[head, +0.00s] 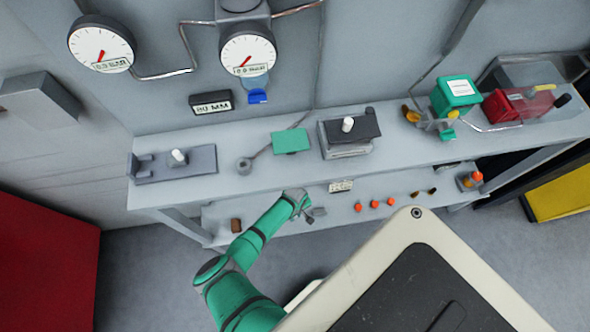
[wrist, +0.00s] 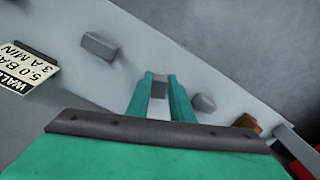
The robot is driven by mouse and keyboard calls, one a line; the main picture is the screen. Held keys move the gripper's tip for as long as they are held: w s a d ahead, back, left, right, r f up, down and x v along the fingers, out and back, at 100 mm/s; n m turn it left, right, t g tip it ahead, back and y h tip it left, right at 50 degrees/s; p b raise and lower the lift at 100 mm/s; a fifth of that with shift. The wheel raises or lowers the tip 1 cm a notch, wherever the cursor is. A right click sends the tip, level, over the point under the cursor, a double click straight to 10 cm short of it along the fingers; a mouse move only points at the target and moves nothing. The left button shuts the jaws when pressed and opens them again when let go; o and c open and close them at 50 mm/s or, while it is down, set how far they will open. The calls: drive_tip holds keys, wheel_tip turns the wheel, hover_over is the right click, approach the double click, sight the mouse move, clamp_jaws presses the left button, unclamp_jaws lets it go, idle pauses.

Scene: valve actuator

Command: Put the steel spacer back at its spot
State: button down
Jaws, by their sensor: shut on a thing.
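My gripper (wrist: 160,95) is shut on a small grey block, the steel spacer (wrist: 159,87), which sits between its two green fingertips in the wrist view. In the head view, my gripper (head: 311,212) is over the lower shelf (head: 275,221), below the bench's front edge. Two other grey blocks lie apart from the fingers in the wrist view, one at upper left (wrist: 98,46) and one just right of the fingers (wrist: 203,102). I cannot tell whether the held spacer touches the shelf. Its spot is not clearly identifiable.
A label plate (head: 341,186) stands at the lower shelf. A brown block (head: 236,225) is left of my gripper; several orange-capped parts (head: 375,204) are to its right. The bench top (head: 240,150) above carries fixtures, a green box (head: 455,94) and a red box (head: 517,103).

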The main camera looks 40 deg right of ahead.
wheel_tip(320, 180, down, 3)
drive_tip(key=shift+d+r, duration=0.15)
drive_tip(key=shift+r, duration=0.05)
drive_tip(key=shift+w+f, duration=0.1)
drive_tip(key=shift+f, duration=0.3)
drive_tip(key=shift+f, duration=0.1)
drive_tip(key=c, duration=1.6)
unclamp_jaws()
drive_tip(key=shift+o, duration=0.2)
drive_tip(key=shift+r, duration=0.5)
wheel_tip(320, 180, up, 11)
drive_tip(key=shift+f, duration=0.2)
drive_tip(key=shift+r, duration=0.35)
